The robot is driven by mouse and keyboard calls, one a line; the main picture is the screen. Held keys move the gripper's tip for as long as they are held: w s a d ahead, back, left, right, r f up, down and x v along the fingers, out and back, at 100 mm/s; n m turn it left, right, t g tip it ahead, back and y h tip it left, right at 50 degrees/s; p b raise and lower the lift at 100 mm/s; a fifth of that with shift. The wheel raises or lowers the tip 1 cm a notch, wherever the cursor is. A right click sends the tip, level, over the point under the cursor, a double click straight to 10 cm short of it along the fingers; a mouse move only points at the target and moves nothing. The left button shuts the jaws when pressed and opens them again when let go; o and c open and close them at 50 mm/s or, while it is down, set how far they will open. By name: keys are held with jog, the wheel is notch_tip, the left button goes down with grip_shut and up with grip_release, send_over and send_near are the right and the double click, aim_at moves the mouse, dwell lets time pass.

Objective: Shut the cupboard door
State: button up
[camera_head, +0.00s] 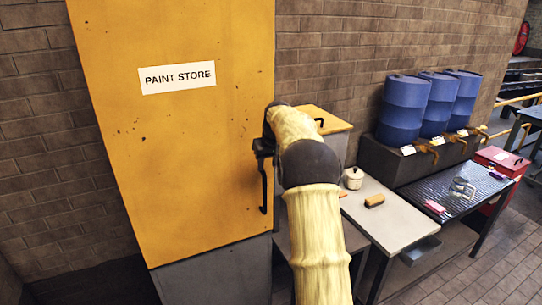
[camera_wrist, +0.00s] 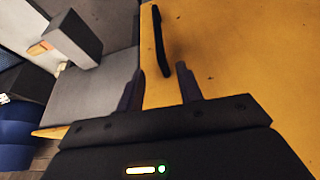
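The cupboard door (camera_head: 180,130) is a tall yellow panel with a "PAINT STORE" label, at left in the head view. It also fills the right of the wrist view (camera_wrist: 250,60). Its black bar handle (camera_head: 264,190) is upright near the door's right edge; in the wrist view the handle (camera_wrist: 161,40) stands beyond my fingertips, roughly in line with the gap between them. My gripper (camera_wrist: 158,85) is open with nothing between its fingers, close to the door face. In the head view my arm partly hides it. I cannot tell how far ajar the door is.
Right of the door stands a yellow-topped cabinet (camera_head: 328,118) with a black handle. Brick wall lies behind.

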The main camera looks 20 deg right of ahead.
jog(key=v, duration=0.5)
jog(key=shift+r+b, duration=0.3)
jog(key=shift+r, duration=0.05)
jog(key=s+a+f, duration=0.5)
jog(key=s+a, duration=0.1)
jog(key=s, duration=0.5)
jog(key=s+a+f+g, duration=0.1)
jog(key=s+a+f, duration=0.5)
jog(key=s, duration=0.5)
jog(key=s+a+f+g, duration=0.1)
jog(key=s+a+f, duration=0.5)
jog(key=s, duration=0.5)
jog(key=shift+s+a+f+n, duration=0.2)
jog(key=shift+s+a+n, duration=0.1)
jog(key=shift+a, duration=0.2)
